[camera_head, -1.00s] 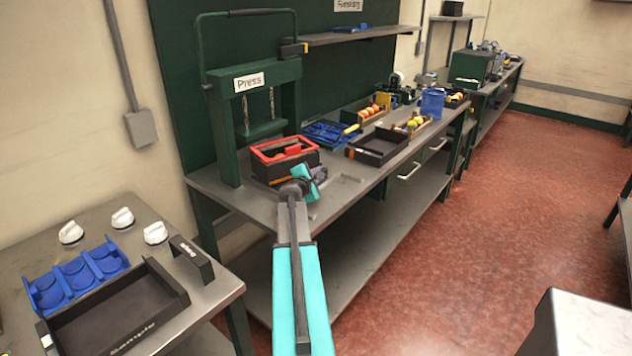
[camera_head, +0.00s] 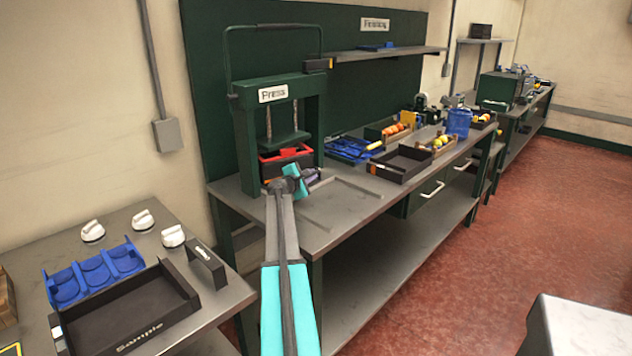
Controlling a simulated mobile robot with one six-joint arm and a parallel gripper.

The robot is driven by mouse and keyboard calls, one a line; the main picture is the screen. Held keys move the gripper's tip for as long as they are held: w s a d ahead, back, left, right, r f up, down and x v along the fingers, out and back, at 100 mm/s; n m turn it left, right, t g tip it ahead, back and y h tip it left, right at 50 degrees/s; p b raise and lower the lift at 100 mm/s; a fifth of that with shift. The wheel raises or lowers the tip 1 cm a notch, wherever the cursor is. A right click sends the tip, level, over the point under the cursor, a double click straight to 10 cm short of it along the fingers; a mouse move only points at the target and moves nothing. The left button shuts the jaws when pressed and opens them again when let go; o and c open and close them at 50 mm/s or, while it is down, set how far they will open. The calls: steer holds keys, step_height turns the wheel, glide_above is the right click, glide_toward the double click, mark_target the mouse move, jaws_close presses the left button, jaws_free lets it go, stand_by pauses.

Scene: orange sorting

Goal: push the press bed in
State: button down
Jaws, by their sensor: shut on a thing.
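The press (camera_head: 244,135) is a dark green frame with a "Press" sign, standing on the grey bench at the left. Its bed (camera_head: 268,168) is a dark box with a red rim and red parts inside. The bed sits between the uprights, under the pressing plate (camera_head: 285,141). My gripper (camera_head: 301,183) is at the front right of the bed, at the end of my turquoise arm. It is shut on the press bed, though my wrist hides the fingertips and the exact grip. The bed's lower front is partly hidden by my arm.
Bench rails (camera_head: 350,197) lie bare in front of the press. To the right are a blue tray (camera_head: 352,147), a black tray (camera_head: 402,166), crates of fruit and a blue container (camera_head: 459,122). A black "Sample" tray (camera_head: 130,312) is on the near left table.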

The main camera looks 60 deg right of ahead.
steer(key=shift+w+a+r, duration=0.1)
steer(key=shift+w, duration=0.4)
steer(key=c, duration=2)
jaws_free()
steer(key=shift+w, duration=0.1)
steer(key=shift+c, duration=0.2)
steer(key=shift+s, duration=0.2)
steer(key=shift+s+a, duration=0.15)
steer(key=shift+a, duration=0.45)
steer(key=shift+w+b+v, duration=0.2)
steer(key=shift+b+v, duration=1)
steer(key=shift+v, duration=5.05)
steer(key=shift+r, duration=0.1)
